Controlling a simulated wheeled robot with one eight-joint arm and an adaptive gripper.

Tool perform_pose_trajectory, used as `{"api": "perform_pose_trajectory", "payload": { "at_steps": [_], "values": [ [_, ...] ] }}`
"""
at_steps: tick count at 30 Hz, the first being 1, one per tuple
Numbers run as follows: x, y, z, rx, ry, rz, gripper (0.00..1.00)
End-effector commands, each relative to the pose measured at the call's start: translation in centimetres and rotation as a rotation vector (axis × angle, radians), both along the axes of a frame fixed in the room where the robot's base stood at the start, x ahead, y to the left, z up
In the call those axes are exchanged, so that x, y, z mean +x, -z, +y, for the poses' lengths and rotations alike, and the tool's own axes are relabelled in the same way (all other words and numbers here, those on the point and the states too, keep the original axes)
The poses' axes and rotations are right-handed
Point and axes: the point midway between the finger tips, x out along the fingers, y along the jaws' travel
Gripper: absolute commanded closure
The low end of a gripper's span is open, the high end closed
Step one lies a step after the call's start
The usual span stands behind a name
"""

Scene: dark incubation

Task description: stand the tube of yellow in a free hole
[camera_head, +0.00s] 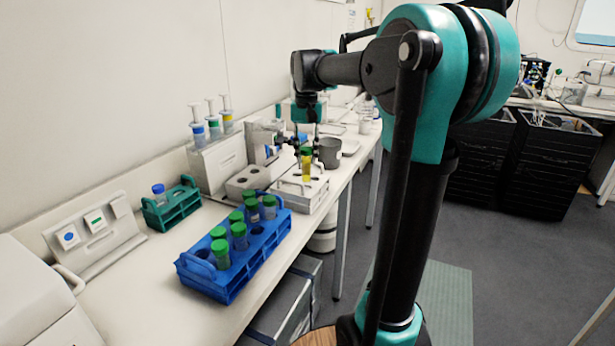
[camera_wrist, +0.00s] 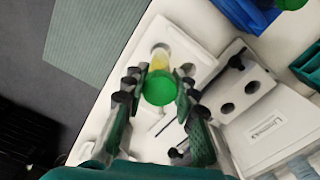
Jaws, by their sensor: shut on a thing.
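The tube of yellow (camera_head: 306,170) has a green cap and looks upright in the head view. My gripper (camera_head: 306,148) is shut on it near the cap. In the wrist view the fingers of my gripper (camera_wrist: 158,92) lie on both sides of the green cap, and the yellow tube (camera_wrist: 159,62) shows beyond it. The tube is over a white block (camera_head: 318,188) with holes; I cannot tell whether its lower end is in a hole or above it. A blue rack (camera_head: 230,287) holds several green-capped tubes.
A small green rack (camera_head: 178,212) holds a blue-capped tube. A grey-white block with holes (camera_head: 247,180) stands beside the white block. A dark grey cup (camera_head: 330,152) stands close behind the tube. A white holder (camera_head: 216,163) with plungers is at the wall.

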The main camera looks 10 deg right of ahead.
Motion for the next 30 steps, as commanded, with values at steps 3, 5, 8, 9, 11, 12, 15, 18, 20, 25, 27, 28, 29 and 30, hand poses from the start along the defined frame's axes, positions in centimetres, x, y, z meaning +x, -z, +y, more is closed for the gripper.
{"api": "perform_pose_trajectory", "payload": {
  "at_steps": [3,5,8,9,11,12,15,18,20,25,27,28,29,30],
  "values": [
    [0.0,2.1,0.0,0.0,0.0,0.0,1.0],
    [0.0,2.8,0.0,0.0,0.0,0.0,1.0],
    [0.0,3.3,0.0,0.0,0.0,0.0,1.0],
    [0.0,3.5,0.0,0.0,0.0,0.0,1.0],
    [0.0,3.9,0.0,0.0,0.0,0.0,1.0],
    [0.0,4.3,0.0,0.0,0.0,0.0,1.0],
    [0.0,5.7,0.0,0.0,0.0,0.0,1.0],
    [0.0,6.9,0.0,0.0,0.0,0.0,1.0],
    [0.0,7.2,0.0,0.0,0.0,0.0,1.0],
    [0.0,7.2,0.0,0.0,0.0,0.0,1.0],
    [0.0,7.2,0.0,0.0,0.0,0.0,1.0],
    [0.0,7.3,0.0,0.0,0.0,0.0,1.0],
    [0.0,7.4,0.0,0.0,0.0,0.0,1.0],
    [0.0,7.5,0.0,0.0,0.0,0.0,0.72]
  ]
}}
